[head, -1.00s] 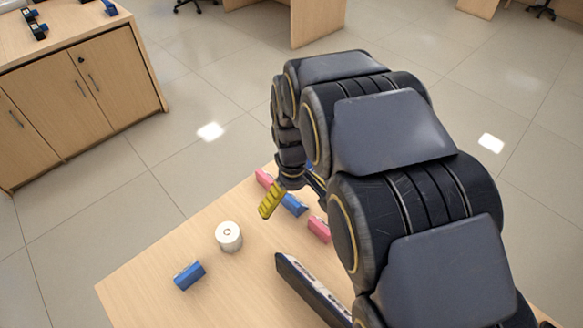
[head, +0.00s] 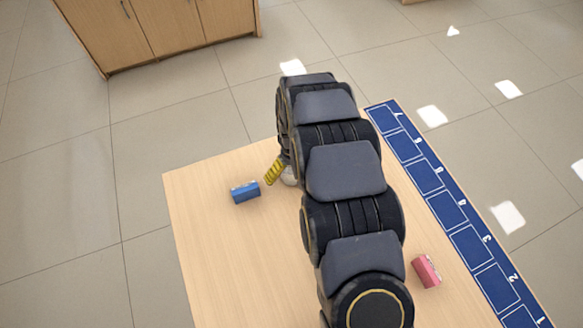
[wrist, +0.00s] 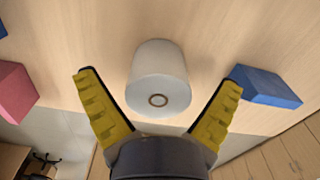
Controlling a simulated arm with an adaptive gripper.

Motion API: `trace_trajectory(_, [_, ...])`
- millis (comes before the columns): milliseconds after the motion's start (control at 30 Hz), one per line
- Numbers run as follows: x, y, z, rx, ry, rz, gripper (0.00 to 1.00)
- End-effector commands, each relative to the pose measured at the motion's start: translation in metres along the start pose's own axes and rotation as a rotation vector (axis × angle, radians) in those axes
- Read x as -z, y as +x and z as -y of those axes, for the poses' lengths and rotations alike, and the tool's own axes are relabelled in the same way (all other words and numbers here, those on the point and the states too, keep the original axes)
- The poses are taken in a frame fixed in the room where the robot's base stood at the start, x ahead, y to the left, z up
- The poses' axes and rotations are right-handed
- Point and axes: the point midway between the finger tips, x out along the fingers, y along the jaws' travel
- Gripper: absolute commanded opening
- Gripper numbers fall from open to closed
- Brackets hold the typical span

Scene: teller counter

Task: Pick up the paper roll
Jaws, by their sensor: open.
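The white paper roll (wrist: 158,80) stands on the wooden counter, its round end with a small core hole facing my wrist camera. In the head view only a sliver of the roll (head: 289,177) shows, beside a yellow finger; my arm hides the rest. My gripper (wrist: 160,79) is open, with one yellow finger on each side of the roll. Gaps show between the roll and both fingers, and nothing is held. In the head view my gripper (head: 274,171) is near the counter's far edge, mostly hidden by my arm.
A blue block (head: 245,192) lies left of the roll in the head view; a blue block (wrist: 265,86) lies just beyond the right finger in the wrist view. A pink block (head: 427,271) and a blue numbered strip (head: 447,207) lie to the right. The counter's left front is clear.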

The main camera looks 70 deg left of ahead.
Motion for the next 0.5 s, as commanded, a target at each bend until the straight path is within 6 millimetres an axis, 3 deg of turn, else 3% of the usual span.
trace_trajectory(100, [0.0006, 0.0111, -0.0004, -0.001, 0.0, -0.002, 0.94])
trace_trajectory(300, [0.001, 0.0112, -0.0007, -0.002, 0.001, -0.004, 0.94])
trace_trajectory(433, [0.0009, 0.0112, -0.0007, -0.001, 0.001, -0.003, 0.4])
trace_trajectory(500, [0.0008, 0.0112, -0.0007, -0.001, 0.001, -0.003, 0.29])
